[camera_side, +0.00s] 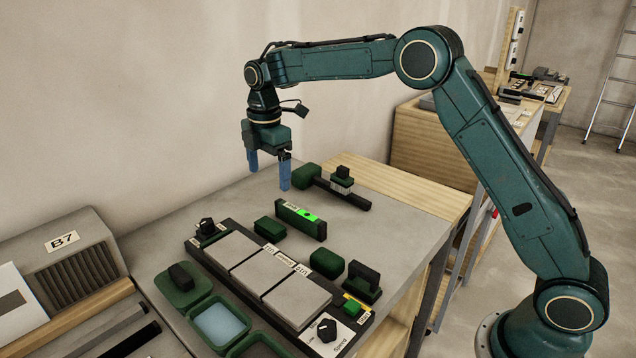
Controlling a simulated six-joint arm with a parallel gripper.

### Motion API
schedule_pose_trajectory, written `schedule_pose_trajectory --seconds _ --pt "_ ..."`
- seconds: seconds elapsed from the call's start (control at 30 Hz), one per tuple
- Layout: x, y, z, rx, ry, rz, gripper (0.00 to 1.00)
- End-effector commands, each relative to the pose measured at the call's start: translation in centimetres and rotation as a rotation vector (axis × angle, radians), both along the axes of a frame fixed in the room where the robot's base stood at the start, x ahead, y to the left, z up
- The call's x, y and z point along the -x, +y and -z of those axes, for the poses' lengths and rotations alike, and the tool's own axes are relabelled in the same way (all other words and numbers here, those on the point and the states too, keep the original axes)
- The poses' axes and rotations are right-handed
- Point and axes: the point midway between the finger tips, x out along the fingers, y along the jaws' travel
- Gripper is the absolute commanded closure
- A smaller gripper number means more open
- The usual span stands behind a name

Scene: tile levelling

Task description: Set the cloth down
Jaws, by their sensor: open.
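My gripper (270,178) hangs above the back of the grey workbench, its two blue fingers pointing down and apart. Nothing shows between them. Two small dark green pads lie on the bench: one (270,229) behind the tile board, the other (327,263) at the board's right side. Either could be the folded cloth; I cannot tell which from this view. Both pads are apart from my gripper, nearer the camera and lower.
A board with three grey tiles (262,267) lies mid-bench. Green trays, one with pale blue contents (220,324), stand at front left. A black-handled block (362,282) stands right.

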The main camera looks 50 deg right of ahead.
Motion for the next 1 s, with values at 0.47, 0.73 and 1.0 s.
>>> schedule_pose_trajectory --seconds 0.47,0.73,1.0 --pt "8.3 -1.4 -8.3 -0.034 -0.116 0.367 0.11" --pt "14.5 -2.1 -11.4 -0.075 -0.183 0.595 0.11" --pt "21.0 -2.7 -12.9 -0.131 -0.245 0.822 0.11"
